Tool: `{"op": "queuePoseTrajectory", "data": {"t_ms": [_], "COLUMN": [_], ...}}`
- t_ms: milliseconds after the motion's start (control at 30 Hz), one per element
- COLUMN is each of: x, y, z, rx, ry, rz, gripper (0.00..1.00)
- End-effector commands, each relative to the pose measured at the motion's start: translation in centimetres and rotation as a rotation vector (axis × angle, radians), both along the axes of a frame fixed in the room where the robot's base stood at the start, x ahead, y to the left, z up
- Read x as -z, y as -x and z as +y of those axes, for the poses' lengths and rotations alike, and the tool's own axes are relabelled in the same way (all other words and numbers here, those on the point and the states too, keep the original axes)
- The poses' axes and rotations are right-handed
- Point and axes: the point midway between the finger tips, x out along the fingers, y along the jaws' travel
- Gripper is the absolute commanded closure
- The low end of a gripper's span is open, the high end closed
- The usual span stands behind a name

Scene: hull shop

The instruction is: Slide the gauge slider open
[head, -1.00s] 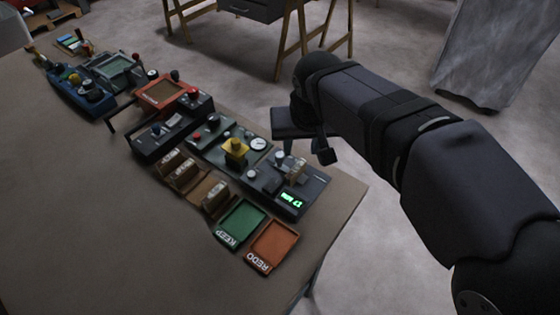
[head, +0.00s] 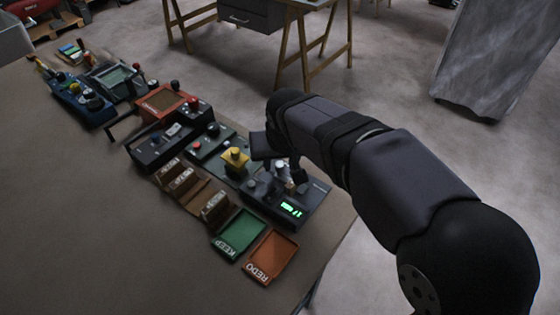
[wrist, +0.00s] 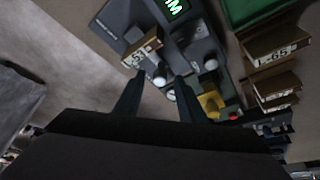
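The gauge is a dark box (head: 314,205) with a lit green display (head: 291,209), at the table's front right corner in the head view. It also shows in the wrist view (wrist: 112,24). A tan block (wrist: 142,48) with a number label sits on it. A pale round knob (wrist: 159,79) stands beside the block, and a second pale knob (wrist: 211,65) lies to its right; which one belongs to the slider I cannot tell. My gripper (wrist: 158,85) is open above the gauge, its two fingers apart near the first knob. Contact is not clear.
Several labelled tan blocks (wrist: 273,67) stand in a rack beside the gauge. A green KEEP tray (head: 240,232) and an orange REDO tray (head: 271,254) lie in front. The table's left side is bare.

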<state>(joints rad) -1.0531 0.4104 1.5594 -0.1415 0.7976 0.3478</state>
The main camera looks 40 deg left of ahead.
Motion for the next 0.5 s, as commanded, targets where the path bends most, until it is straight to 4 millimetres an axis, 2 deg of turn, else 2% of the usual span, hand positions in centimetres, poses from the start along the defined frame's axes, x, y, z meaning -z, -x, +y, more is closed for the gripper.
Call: {"op": "queuePoseTrajectory", "data": {"t_ms": [400, 467, 500], "x": [0.76, 0.75, 0.74], "y": [-0.25, -0.25, -0.25], "z": [0.21, 0.21, 0.2], "rx": [0.0, 0.0, 0.0], "ry": [-0.001, -0.001, -0.001], "rz": [-0.001, -0.001, -0.001], "gripper": [0.63, 0.75, 0.85]}}
